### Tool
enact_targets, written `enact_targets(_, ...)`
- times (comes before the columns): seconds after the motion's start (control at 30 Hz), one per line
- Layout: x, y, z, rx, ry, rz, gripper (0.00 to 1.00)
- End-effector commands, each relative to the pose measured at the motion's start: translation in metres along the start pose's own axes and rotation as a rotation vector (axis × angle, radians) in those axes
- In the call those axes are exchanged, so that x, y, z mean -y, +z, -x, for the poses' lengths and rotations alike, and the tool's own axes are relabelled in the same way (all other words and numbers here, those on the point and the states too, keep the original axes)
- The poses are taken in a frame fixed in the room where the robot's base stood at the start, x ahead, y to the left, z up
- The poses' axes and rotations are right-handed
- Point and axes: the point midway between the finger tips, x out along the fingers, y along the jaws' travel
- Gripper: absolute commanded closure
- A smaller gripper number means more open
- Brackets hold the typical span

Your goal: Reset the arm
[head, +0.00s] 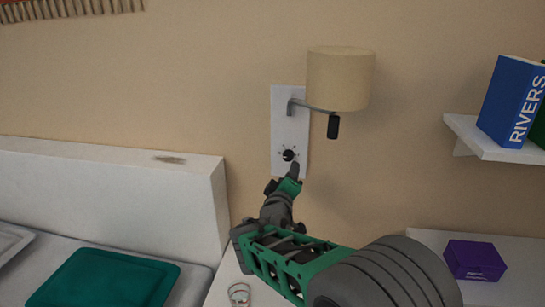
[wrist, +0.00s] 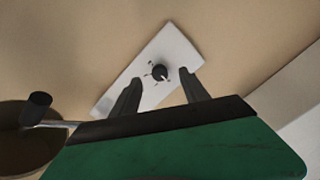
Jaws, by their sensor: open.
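My arm reaches up from the lower right in the head view, and my gripper (head: 292,172) is just below a black knob (head: 288,155) on a white wall plate (head: 290,115). In the wrist view my gripper (wrist: 160,88) has its two grey fingers apart with nothing between them. The knob (wrist: 160,72) shows just beyond the gap between the fingertips, on the tilted-looking plate (wrist: 180,46). Whether a finger touches the knob I cannot tell.
A wall lamp with a beige shade (head: 340,79) and a dark hanging piece (head: 333,126) juts out above my gripper. A shelf (head: 500,146) with a blue book (head: 514,100) is at right. Below are a purple box (head: 474,259), a ring-like item (head: 239,294) and a teal cushion (head: 105,279).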

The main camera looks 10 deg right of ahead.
Motion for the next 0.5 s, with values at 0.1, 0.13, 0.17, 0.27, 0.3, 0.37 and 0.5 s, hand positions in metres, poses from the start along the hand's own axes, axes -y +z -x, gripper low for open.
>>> enact_targets(0.1,-0.032,0.032,0.021,0.176,-0.156,-0.2,0.47)
enact_targets(0.13,-0.035,0.043,0.034,0.239,-0.216,-0.265,0.47)
enact_targets(0.17,-0.038,0.054,0.05,0.305,-0.282,-0.333,0.47)
enact_targets(0.27,-0.039,0.081,0.124,0.533,-0.504,-0.521,0.47)
enact_targets(0.3,-0.038,0.088,0.157,0.618,-0.583,-0.572,0.47)
enact_targets(0.37,-0.035,0.097,0.203,0.727,-0.681,-0.618,0.47)
enact_targets(0.5,-0.032,0.109,0.274,0.891,-0.812,-0.65,0.47)
